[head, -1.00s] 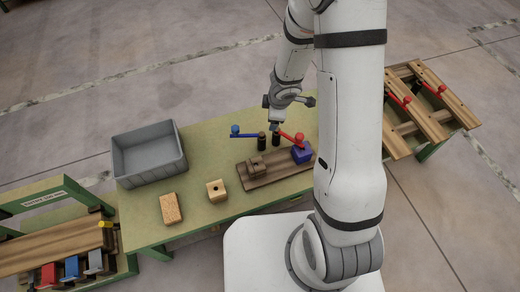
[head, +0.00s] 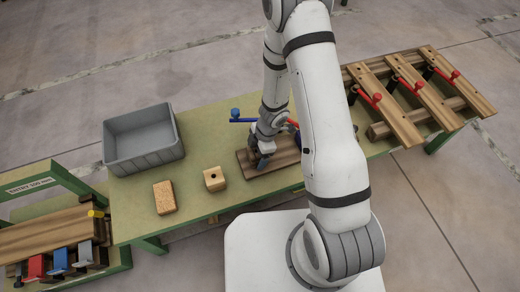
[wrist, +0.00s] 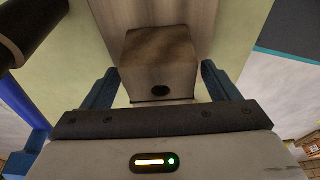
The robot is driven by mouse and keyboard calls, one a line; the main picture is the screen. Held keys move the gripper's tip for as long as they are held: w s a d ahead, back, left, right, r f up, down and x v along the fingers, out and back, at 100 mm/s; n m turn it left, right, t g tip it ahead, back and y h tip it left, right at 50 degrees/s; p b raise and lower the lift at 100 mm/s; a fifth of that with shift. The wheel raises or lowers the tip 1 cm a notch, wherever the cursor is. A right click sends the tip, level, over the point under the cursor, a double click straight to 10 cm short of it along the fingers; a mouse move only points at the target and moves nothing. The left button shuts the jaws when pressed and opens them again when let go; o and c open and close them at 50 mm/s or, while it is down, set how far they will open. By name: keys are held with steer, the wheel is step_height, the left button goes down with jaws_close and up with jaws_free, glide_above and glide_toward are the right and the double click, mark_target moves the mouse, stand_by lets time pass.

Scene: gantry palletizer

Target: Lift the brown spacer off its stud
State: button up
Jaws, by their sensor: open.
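The brown spacer (wrist: 160,58) is a wooden block with a dark round hole in the face toward the camera. It sits on the wooden plank (head: 285,158), and my gripper hides it in the head view. My gripper (head: 262,163) is low over the plank's left part. In the wrist view my gripper (wrist: 158,75) is open, with one blue finger on each side of the spacer and a visible gap on both sides. The stud cannot be told apart from the dark hole.
A grey bin (head: 145,140) stands on the green table (head: 200,145) at left. A pale holed cube (head: 215,179) and a speckled block (head: 164,197) lie left of the plank. A blue-handled clamp (head: 243,120) stands just behind my gripper.

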mark_target(252, 152)
steer(key=shift+a+f, duration=0.15)
steer(key=shift+f, duration=0.3)
steer(key=c, duration=1.1)
steer(key=shift+r, duration=0.1)
steer(key=shift+r, duration=0.1)
steer(key=shift+r+p, duration=3.4)
steer(key=shift+p, duration=0.75)
step_height(252, 152, up, 8)
steer(key=p, duration=0.9)
steer(key=shift+s, duration=0.1)
